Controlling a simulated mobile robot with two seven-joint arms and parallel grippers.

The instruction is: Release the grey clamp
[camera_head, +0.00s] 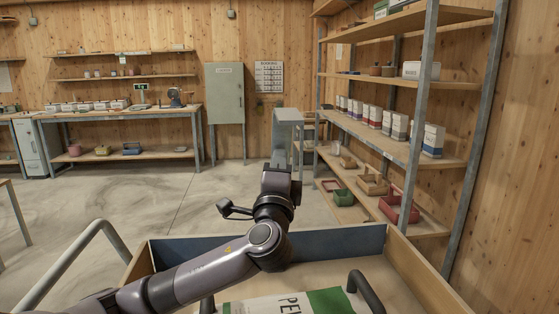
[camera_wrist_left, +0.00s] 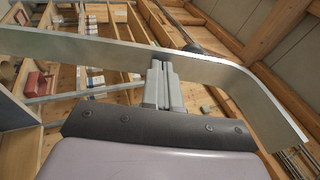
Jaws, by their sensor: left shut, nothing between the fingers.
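I cannot pick out the grey clamp for certain in either view. In the left wrist view, a bent grey metal band (camera_wrist_left: 75,43) runs across the picture and turns down at the right. My left gripper (camera_wrist_left: 163,66) is shut and empty, with its fingertips at or just before the band; I cannot tell whether they touch. In the head view my left arm reaches forward over the cart, and its wrist hides the fingers. A grey upright unit (camera_head: 288,121) stands behind the wrist. My right gripper is not in view.
A wooden cart tray (camera_head: 420,276) with a white and green bag (camera_head: 290,303) is in front. Shelves (camera_head: 392,137) with boxes and bins stand at the right. A workbench (camera_head: 122,113) and grey cabinet (camera_head: 225,92) are at the back. The floor (camera_head: 135,199) at left is mostly clear.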

